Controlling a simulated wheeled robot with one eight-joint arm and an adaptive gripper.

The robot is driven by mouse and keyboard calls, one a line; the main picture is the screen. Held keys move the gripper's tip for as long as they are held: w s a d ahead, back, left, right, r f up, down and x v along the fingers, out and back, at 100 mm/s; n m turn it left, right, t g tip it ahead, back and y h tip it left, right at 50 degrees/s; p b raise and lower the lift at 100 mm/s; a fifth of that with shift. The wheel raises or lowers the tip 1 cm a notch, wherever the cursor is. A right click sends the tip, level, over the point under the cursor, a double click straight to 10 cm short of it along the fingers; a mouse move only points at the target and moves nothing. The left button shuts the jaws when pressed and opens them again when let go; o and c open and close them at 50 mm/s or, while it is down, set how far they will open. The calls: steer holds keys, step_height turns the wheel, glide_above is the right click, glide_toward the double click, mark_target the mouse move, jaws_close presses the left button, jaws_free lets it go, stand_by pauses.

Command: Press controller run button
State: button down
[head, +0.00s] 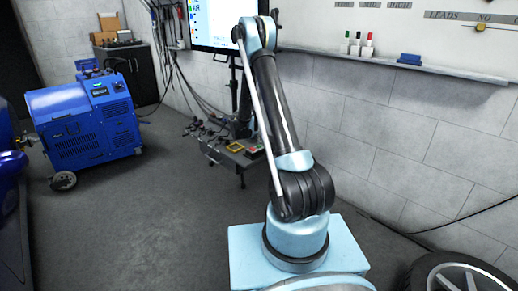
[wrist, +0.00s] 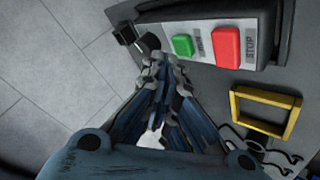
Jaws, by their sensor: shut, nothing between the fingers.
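The controller's silver panel (wrist: 262,50) is at the top of the wrist view. It carries a green button (wrist: 183,45) and, right of it, a larger red button (wrist: 226,47) with a STOP label beside it. The label beside the green button is too small to read surely. My gripper (wrist: 160,62) is shut and empty. Its fingertips appear just below and left of the green button; I cannot tell whether they touch the panel. In the head view the controller's stand (head: 232,158) is partly behind my arm, and the fingertips are not clear there.
A yellow frame (wrist: 235,107) and dark cables lie on the grey stand near the panel. A blue machine (head: 85,120) stands at left and a tyre (head: 460,272) at lower right. A screen (head: 212,20) hangs behind. Floor at left centre is clear.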

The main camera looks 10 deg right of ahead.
steer(key=shift+r, duration=0.15)
steer(key=shift+r, duration=2.4)
